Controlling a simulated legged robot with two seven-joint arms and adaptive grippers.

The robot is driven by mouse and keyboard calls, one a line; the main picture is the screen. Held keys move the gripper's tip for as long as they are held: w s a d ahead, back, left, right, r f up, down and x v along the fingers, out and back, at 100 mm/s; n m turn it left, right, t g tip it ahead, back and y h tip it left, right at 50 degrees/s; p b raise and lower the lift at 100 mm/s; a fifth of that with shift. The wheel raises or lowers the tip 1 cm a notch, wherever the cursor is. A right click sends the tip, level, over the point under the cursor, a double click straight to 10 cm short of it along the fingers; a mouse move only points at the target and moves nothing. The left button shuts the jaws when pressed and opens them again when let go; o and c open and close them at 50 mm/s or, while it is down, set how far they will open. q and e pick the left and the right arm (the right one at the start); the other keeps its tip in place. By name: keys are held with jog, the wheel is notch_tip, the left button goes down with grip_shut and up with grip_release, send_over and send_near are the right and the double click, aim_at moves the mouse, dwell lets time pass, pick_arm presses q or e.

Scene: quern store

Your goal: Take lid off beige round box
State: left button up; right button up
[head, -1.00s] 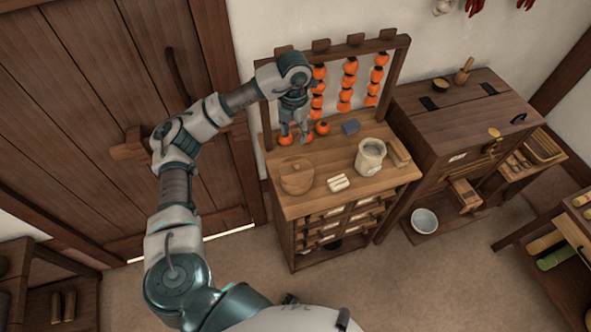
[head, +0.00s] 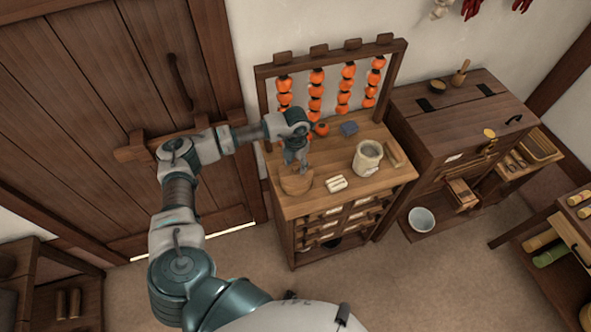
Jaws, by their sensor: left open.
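The beige round box (head: 294,187) with its wooden lid sits on the left front of the cabinet top (head: 314,204). My left gripper (head: 295,170) points down over the back of the lid and hides part of it. The gripper is open, and I cannot tell whether its fingers touch the lid. The lid appears to be on the box. My right gripper is not in view.
White sticks (head: 337,183), a beige jar (head: 367,158), a blue-grey block (head: 349,128) and an orange persimmon (head: 322,128) share the cabinet top. Strung persimmons (head: 316,90) hang on a rack behind. A wooden chest (head: 455,120) stands to the right.

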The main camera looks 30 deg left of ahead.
pick_arm(q)
grip_shut()
dwell(0.4)
